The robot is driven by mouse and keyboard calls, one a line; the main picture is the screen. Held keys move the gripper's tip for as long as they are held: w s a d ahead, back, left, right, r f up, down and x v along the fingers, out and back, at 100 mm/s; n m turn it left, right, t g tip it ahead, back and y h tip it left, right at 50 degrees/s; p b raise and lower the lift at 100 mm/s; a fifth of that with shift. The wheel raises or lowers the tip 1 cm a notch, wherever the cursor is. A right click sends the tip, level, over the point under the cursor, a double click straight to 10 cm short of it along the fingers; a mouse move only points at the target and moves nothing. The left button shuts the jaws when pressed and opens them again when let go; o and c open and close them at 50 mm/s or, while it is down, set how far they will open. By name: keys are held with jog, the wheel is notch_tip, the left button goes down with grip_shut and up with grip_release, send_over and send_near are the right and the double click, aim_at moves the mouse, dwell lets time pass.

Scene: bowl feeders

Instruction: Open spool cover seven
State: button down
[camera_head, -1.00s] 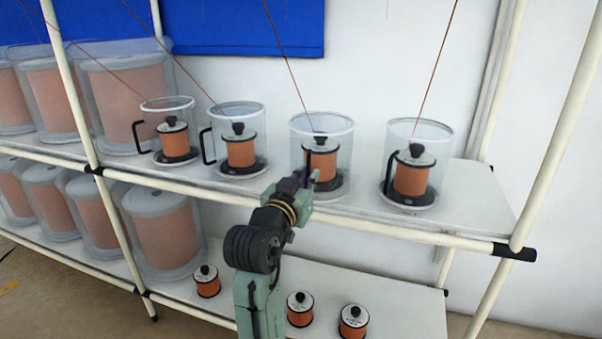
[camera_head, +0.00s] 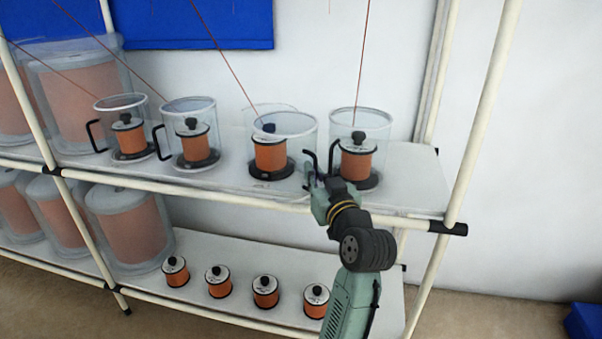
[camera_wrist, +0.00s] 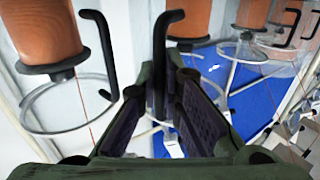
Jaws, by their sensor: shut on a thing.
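Several clear covers with black handles stand around orange spools on the upper shelf. The third cover from the left (camera_head: 307,132) is swung out toward the right, so the orange spool (camera_head: 270,156) stands partly outside its clear shell. My gripper (camera_head: 314,184) is shut on this cover's black handle (camera_head: 308,163), between the third and fourth spools. In the wrist view, the handle (camera_wrist: 158,58) runs down between my two fingers. The fourth cover (camera_head: 377,125) looks closed around its spool, its handle (camera_head: 333,156) close beside my gripper. I cannot read any cover number.
Two closed covers (camera_head: 187,101) stand to the left. Large clear drums (camera_head: 130,215) fill the left side. A white post (camera_head: 480,110) bounds the right end. Thin wires rise from the spools.

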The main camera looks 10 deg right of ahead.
jog(key=shift+w+d+n+y, duration=0.15)
jog(key=shift+d+y, duration=0.1)
jog(key=shift+d, duration=0.45)
jog(key=shift+w+d+n+y, duration=0.15)
jog(key=shift+d+y, duration=0.1)
jog(key=shift+d, duration=0.4)
jog(key=c, duration=1.7)
grip_release()
jog(key=v, duration=0.8)
